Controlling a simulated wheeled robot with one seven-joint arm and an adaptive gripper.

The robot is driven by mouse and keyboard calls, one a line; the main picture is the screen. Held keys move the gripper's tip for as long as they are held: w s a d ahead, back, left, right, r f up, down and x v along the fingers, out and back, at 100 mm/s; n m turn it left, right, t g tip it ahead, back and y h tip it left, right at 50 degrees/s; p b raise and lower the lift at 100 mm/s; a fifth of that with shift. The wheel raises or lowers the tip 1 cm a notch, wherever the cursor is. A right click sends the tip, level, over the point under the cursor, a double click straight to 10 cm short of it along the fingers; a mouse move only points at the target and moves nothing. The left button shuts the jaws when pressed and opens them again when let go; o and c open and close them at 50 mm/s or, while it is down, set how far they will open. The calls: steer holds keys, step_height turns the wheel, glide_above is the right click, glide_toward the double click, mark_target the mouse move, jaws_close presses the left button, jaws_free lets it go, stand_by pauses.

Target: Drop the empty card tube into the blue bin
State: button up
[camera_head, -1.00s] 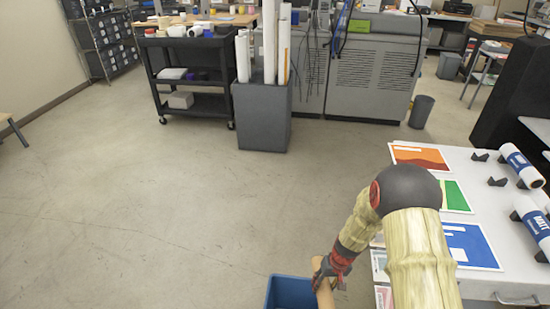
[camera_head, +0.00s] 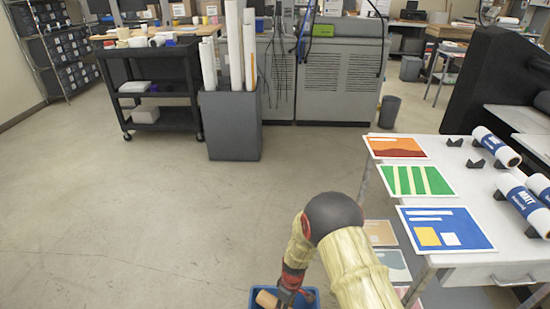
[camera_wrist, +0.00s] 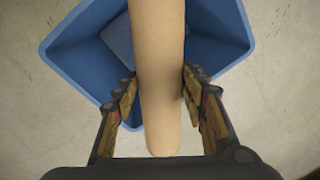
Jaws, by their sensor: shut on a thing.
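The empty card tube (camera_wrist: 158,75) is plain brown and lies between the two fingers of my gripper (camera_wrist: 160,98) in the wrist view. My gripper is shut on it. The blue bin (camera_wrist: 222,22) is open and lies beneath the tube in that view; the tube crosses over its mouth and hides part of its inside. In the head view my gripper (camera_head: 284,296) is at the bottom edge with the tube end (camera_head: 266,299) showing over the blue bin (camera_head: 312,294). Most of the bin is cut off there.
A white table (camera_head: 403,246) with printed sheets and rolls on stands is to the right of my arm. A grey bin of long tubes (camera_head: 232,125) and a black cart (camera_head: 160,118) stand farther back. The floor (camera_head: 120,220) at left is clear.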

steer(key=shift+f+b, duration=1.3)
steer(key=shift+f, duration=1.3)
steer(key=o, duration=0.9)
steer(key=shift+o, duration=0.2)
steer(key=r, duration=0.4)
steer(key=w+r, duration=0.1)
steer(key=r, duration=0.3)
steer(key=d+r, duration=0.1)
steer(key=r, duration=0.3)
steer(key=shift+w, duration=0.25)
